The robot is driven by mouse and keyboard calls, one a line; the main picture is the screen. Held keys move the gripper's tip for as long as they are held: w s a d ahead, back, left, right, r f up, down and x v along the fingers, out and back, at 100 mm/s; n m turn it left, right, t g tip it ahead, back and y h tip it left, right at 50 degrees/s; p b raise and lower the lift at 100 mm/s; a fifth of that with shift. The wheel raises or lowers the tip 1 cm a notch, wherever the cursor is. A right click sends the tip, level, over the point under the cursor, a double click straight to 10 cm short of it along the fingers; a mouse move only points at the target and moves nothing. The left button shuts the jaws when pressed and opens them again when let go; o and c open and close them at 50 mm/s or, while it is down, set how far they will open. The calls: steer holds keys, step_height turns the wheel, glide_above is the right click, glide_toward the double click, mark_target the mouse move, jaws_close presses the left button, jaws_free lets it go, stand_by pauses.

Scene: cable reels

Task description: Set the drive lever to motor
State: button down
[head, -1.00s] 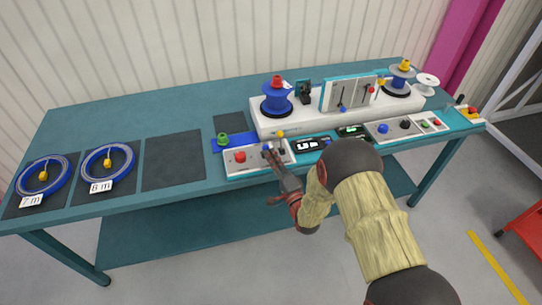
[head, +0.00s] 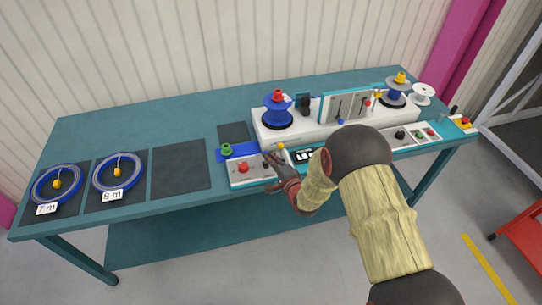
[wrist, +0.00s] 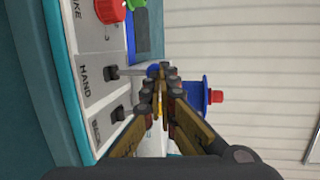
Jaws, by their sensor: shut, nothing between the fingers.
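The control box (head: 240,181) with a red knob (head: 243,168) stands at the table's front edge. In the wrist view its panel (wrist: 88,45) carries a lever labelled HAND with a blue ball knob (wrist: 153,70). A second lever base (wrist: 118,114) sits beside it, its label partly cut. I take the blue-knobbed lever for the drive lever; its other end label is not readable. My gripper (wrist: 160,82) is shut and empty, its fingertips right beside the blue ball; whether they touch I cannot tell. In the head view my gripper (head: 270,158) hides the blue ball.
A blue reel (head: 277,110) stands on the white housing (head: 330,124) behind the box. A yellow ball knob (head: 281,146) is close to my gripper. Cable coils (head: 117,173) lie farther left; a dark mat (head: 181,166) is empty.

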steer(key=shift+w+a+r+g+h+p, duration=0.15)
steer(key=shift+w+g+h+p, duration=0.15)
steer(key=shift+w+g+p, duration=0.4)
steer(key=shift+s, duration=0.1)
steer(key=shift+r, duration=0.15)
steer(key=shift+r+p, duration=0.55)
steer(key=shift+r, duration=0.15)
